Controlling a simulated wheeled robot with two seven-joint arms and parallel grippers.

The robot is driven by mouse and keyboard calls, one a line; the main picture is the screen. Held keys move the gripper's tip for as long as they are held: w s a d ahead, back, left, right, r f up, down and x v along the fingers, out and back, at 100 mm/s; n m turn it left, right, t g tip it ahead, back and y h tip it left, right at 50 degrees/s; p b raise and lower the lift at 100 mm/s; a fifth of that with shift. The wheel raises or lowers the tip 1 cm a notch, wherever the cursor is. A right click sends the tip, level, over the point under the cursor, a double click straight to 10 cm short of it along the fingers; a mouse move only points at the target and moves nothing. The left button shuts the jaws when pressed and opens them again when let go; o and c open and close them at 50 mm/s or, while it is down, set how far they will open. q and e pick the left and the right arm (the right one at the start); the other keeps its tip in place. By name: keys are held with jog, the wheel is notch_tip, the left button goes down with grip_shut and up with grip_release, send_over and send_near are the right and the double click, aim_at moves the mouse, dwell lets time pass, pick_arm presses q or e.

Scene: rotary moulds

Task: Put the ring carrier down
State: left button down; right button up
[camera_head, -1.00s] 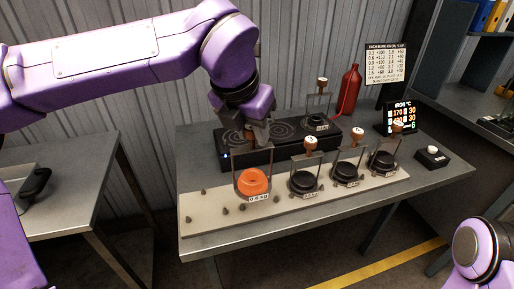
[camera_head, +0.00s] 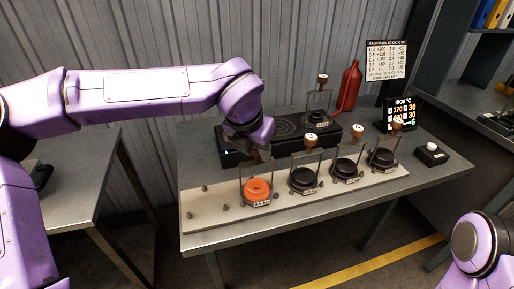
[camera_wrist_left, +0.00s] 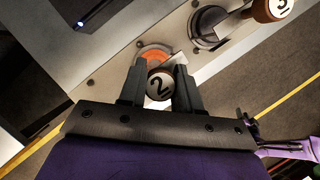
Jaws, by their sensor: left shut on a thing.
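The ring carrier is a thin upright metal frame holding an orange ring (camera_head: 257,188), with a label on its front. It is at the left end of the row of carriers, over the pale strip (camera_head: 215,198). My left gripper (camera_head: 259,152) is above it, shut on its knob. In the left wrist view the knob marked 2 (camera_wrist_left: 160,84) sits between the fingers, with the orange ring (camera_wrist_left: 154,54) partly hidden beyond it. I cannot tell whether the carrier's base touches the strip. My right gripper is out of view.
Several carriers with dark rings stand close by on the right, the nearest being one dark ring (camera_head: 303,179). A black hotplate (camera_head: 228,151) lies behind, with another carrier at its right end. A red bottle (camera_head: 349,88) stands at the back. The strip's left end has only small studs.

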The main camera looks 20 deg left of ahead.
pick_arm(q)
jog(key=c, duration=0.8)
grip_release()
jog(key=shift+f, duration=0.1)
jog(key=v, duration=1.2)
